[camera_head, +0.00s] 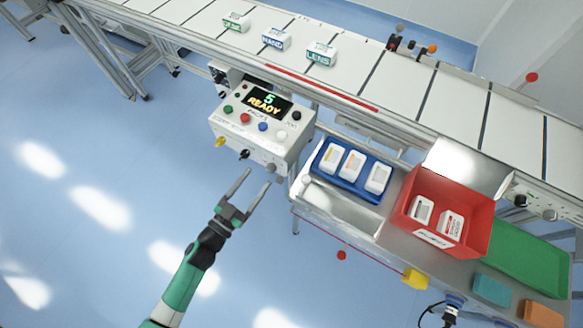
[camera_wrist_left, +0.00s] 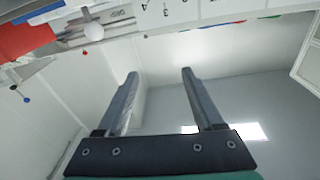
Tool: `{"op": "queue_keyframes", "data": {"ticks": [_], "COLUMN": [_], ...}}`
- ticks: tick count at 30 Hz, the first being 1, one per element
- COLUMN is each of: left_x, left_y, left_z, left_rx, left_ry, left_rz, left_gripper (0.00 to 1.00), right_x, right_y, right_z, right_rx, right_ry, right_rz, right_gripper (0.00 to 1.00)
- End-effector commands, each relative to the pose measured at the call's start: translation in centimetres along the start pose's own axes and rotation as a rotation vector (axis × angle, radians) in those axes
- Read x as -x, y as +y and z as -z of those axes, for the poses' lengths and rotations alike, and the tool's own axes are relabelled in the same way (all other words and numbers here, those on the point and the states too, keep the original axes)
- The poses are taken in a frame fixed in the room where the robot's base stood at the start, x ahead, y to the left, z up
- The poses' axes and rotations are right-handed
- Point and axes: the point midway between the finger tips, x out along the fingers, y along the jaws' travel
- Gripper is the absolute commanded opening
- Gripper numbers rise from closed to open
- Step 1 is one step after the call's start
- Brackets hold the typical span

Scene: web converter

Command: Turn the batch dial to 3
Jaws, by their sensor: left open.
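The control box (camera_head: 262,122) stands beside the conveyor, its display (camera_head: 268,101) reading "5 READY". Along its lower front are a yellow knob (camera_head: 220,142), a black dial (camera_head: 244,154) and a grey knob (camera_head: 271,168). Their labels are too small to read, so I cannot tell which is the batch dial. My left gripper (camera_head: 258,177) is open and empty, its fingertips just below the black dial and grey knob, apparently apart from them. In the left wrist view, nothing sits between the fingers (camera_wrist_left: 160,72), and dark marks show on a white surface (camera_wrist_left: 180,14) above. My right gripper is out of view.
Right of the box are a blue tray (camera_head: 338,183) with white packs, a red bin (camera_head: 478,225) holding packs and a green tray (camera_head: 530,262). The conveyor (camera_head: 390,80) runs behind, carrying several packs. Open floor (camera_head: 100,150) lies to the left.

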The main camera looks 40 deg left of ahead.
Motion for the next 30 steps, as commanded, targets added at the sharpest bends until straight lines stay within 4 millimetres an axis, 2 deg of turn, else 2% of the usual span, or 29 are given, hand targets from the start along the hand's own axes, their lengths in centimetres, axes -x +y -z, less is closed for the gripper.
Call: {"op": "queue_keyframes", "data": {"ticks": [1, 4, 7, 13, 17, 20, 30], "left_x": [1.5, 3.5, 4.4, 4.3, 3.4, 1.8, -5.5], "left_y": [0.2, 0.3, 0.2, -0.1, -0.1, -0.1, -0.5], "left_z": [-4.1, -7.7, -9.5, -9.5, -9.6, -9.8, -10.5], "left_rx": [0.008, 0.018, 0.023, 0.022, 0.020, 0.019, 0.020], "left_ry": [-0.033, -0.074, -0.093, -0.092, -0.089, -0.087, -0.089], "left_rz": [0.011, 0.029, 0.043, 0.051, 0.048, 0.047, 0.049], "left_gripper": [0.69, 0.69, 0.69, 0.69, 0.69, 0.69, 0.69], "right_x": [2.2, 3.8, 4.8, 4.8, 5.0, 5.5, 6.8], "right_y": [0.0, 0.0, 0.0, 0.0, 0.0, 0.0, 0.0], "right_z": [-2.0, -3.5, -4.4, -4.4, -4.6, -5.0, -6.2], "right_rx": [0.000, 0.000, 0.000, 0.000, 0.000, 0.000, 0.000], "right_ry": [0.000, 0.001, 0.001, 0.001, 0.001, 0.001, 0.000], "right_rz": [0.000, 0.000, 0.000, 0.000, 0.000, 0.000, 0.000], "right_gripper": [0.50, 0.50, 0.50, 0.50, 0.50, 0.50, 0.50]}}
